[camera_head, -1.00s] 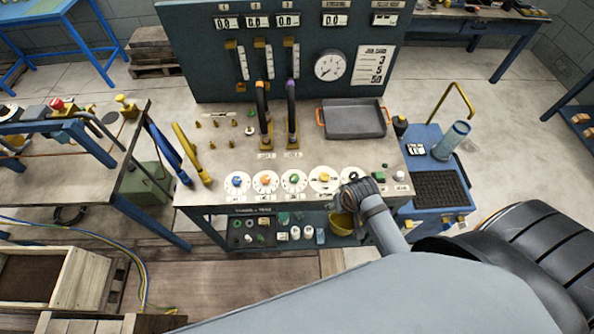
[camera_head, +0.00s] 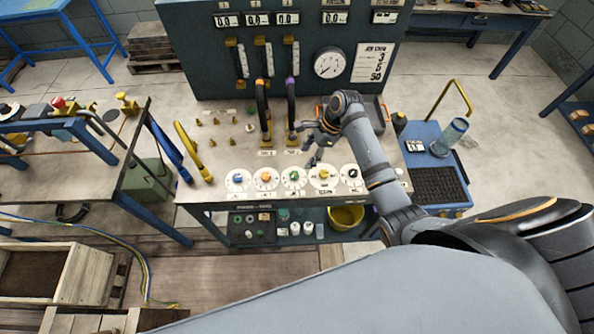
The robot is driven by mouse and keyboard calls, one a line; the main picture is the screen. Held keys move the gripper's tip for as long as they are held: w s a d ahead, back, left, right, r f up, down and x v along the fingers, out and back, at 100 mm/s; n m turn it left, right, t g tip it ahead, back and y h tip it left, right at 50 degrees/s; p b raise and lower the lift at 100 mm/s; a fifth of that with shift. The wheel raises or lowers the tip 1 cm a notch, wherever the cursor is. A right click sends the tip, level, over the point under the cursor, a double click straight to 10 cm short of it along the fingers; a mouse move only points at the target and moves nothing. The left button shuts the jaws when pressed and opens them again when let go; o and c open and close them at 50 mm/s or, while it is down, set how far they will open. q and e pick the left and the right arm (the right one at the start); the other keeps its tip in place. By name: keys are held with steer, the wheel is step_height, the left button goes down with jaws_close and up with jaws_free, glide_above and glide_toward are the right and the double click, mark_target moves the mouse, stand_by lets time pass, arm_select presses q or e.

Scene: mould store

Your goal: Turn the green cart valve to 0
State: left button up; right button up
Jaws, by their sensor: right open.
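A green knob (camera_head: 294,176) sits on a round white dial, in the middle of a row of dials along the front edge of the bench. Blue (camera_head: 237,177) and orange (camera_head: 266,177) knobs are to its left, yellow (camera_head: 323,174) and black (camera_head: 352,173) ones to its right. The numbers on the dials are too small to read. My right gripper (camera_head: 306,143) is open and empty over the bench top, behind the green and yellow dials and apart from them. My left gripper is not in view.
Two upright levers (camera_head: 264,112) with dark handles stand behind, close to my right gripper. My right arm partly hides a grey tray (camera_head: 376,108). A panel (camera_head: 195,60) with gauges stands at the back. A blue cart (camera_head: 417,158) is at the right.

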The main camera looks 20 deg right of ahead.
mark_target(295, 174)
steer(key=p+x, duration=0.1)
steer(key=x, duration=0.9)
steer(key=shift+s+f, duration=0.1)
steer(key=shift+f, duration=0.05)
jaws_close()
